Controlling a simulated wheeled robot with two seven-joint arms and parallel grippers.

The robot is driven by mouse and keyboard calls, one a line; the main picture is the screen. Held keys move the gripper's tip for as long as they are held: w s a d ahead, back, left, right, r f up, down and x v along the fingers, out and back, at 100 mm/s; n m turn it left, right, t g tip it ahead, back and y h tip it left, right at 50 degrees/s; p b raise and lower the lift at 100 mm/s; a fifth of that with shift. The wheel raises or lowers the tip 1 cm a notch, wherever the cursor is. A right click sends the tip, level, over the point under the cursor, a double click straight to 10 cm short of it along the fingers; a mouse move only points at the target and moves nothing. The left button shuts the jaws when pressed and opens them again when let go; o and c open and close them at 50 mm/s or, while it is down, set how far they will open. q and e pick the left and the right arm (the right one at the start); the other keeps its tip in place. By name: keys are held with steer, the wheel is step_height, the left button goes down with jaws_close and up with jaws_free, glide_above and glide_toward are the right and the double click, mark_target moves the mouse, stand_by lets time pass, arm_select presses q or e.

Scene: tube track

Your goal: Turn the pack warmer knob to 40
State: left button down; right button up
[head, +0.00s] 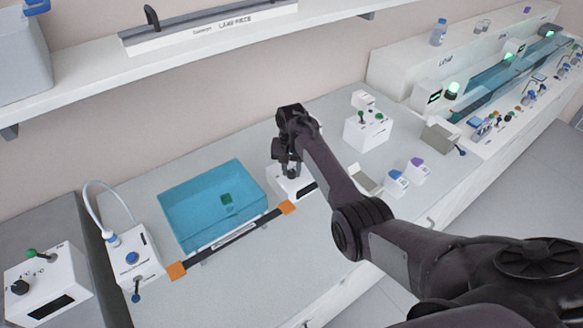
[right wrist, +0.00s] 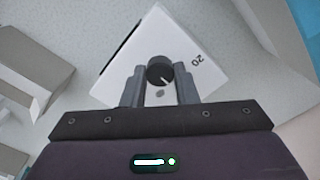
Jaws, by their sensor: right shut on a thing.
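The pack warmer (head: 287,187) is a small white box at the right end of the blue tank, partly hidden by my right arm. Its dark round knob (right wrist: 160,68) shows in the right wrist view, with a white pointer mark toward the lower right of the picture. My right gripper (head: 289,165) points down over the box. In the right wrist view its fingers are shut on the knob, one on each side. My left gripper is not in view.
A blue tank (head: 185,205) with an orange-ended black bar along its front edge stands left of the warmer. A white box with green-topped controls (head: 366,132), an open grey tray (head: 366,179) and small bottles (head: 397,181) stand to the right. A shelf (head: 80,88) runs above.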

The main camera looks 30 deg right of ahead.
mark_target(291, 171)
steer(key=shift+r+m+p, duration=0.15)
steer(key=shift+m+p, duration=0.2)
steer(key=shift+m, duration=0.35)
steer(key=shift+m+p, duration=0.45)
steer(key=shift+m, duration=0.75)
steer(key=m, duration=0.4)
steer(key=shift+p, duration=0.3)
steer(key=shift+m, duration=0.3)
steer(key=o, duration=1)
step_height(291, 171, up, 8)
steer(key=shift+f, duration=0.2)
